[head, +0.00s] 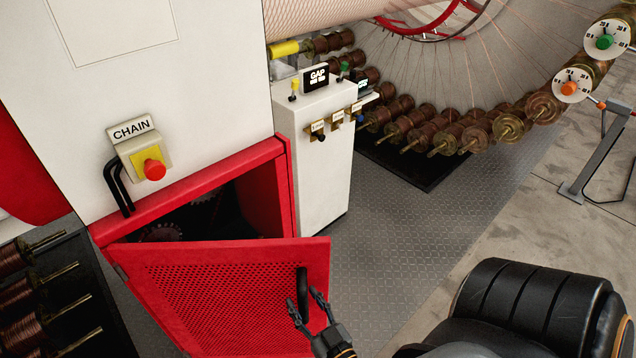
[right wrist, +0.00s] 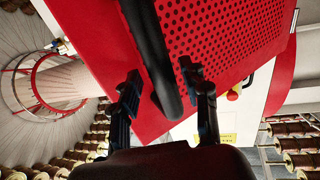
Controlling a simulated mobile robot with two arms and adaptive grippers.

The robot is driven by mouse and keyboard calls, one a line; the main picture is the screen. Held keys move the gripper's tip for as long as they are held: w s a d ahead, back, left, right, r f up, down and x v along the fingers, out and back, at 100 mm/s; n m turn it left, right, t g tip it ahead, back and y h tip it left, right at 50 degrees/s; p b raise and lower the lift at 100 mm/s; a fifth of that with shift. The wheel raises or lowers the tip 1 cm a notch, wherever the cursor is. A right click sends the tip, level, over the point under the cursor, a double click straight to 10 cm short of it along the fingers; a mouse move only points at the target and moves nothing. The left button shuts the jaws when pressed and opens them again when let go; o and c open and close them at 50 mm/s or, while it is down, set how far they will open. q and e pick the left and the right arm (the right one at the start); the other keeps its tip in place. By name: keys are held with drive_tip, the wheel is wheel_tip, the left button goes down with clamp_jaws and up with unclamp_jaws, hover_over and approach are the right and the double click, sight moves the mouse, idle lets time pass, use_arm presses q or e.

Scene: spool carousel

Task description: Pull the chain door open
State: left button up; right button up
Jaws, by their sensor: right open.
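The chain door (head: 220,290) is a red perforated panel hinged at its left edge. It stands partly open, swung out from the red-framed cabinet opening (head: 190,215), where dark space and sprockets show. Its black bar handle (head: 303,293) is near the door's right edge. My right gripper (head: 307,312) is at the lower part of the handle. In the right wrist view the two fingers (right wrist: 160,90) are open, one on each side of the handle (right wrist: 155,60), with gaps visible. The door (right wrist: 225,45) fills much of that view. My left gripper is not in view.
A CHAIN sign (head: 132,131) and a red stop button (head: 154,169) are on the white cabinet above the door. A white GAP control box (head: 320,150) stands right of the opening. Copper spools (head: 30,290) sit at lower left. Patterned floor (head: 400,240) is clear to the right.

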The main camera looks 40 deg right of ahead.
drive_tip(key=s+a+p, duration=0.1)
drive_tip(key=s+a, duration=0.5)
drive_tip(key=s, duration=0.6)
drive_tip(key=shift+s+a+p, duration=0.3)
drive_tip(key=shift+s+p, duration=0.05)
drive_tip(key=shift+p, duration=0.05)
idle(0.6)
